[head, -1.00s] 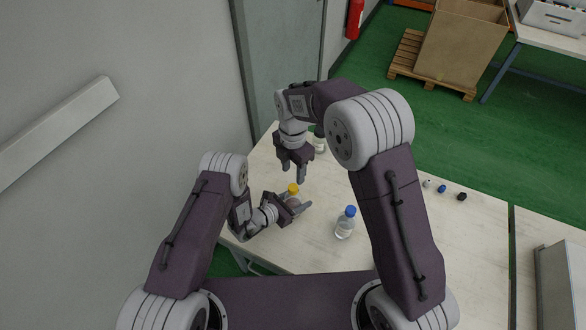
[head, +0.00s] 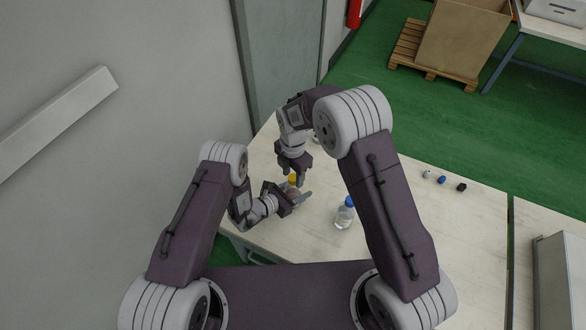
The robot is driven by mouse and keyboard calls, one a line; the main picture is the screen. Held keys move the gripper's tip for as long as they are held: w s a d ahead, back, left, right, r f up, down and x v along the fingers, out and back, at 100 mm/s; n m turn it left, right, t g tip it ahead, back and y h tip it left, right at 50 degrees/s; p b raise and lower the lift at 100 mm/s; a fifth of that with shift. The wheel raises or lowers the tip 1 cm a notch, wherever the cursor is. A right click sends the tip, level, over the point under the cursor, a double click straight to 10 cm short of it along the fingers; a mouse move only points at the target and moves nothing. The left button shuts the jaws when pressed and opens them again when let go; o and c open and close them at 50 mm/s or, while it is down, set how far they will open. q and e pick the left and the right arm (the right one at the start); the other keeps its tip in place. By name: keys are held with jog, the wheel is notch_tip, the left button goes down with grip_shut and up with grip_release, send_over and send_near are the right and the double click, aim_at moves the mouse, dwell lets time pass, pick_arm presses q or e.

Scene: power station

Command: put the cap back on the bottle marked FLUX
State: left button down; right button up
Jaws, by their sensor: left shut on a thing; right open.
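My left gripper (head: 297,200) is shut on a small bottle (head: 294,193) with a yellow cap (head: 292,179), near the left side of the table. The fingers hide most of this bottle, and no label can be read. My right gripper (head: 293,180) is open, pointing down right at the yellow cap; whether its fingers touch the cap cannot be told. A clear bottle (head: 344,215) with a blue cap stands to the right. A light loose cap (head: 427,174), a blue one (head: 441,180) and a black one (head: 461,187) lie at the far right. FLUX is not readable anywhere.
Another bottle (head: 316,139) stands behind my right wrist, mostly hidden. The pale table (head: 455,235) has clear room at its right. A grey case (head: 562,280) sits on the adjoining table. A wall and door border the left.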

grip_shut()
jog(key=m, duration=1.8)
jog(key=shift+f, duration=0.1)
jog(key=shift+o, duration=0.3)
grip_release()
jog(key=shift+r, duration=2.3)
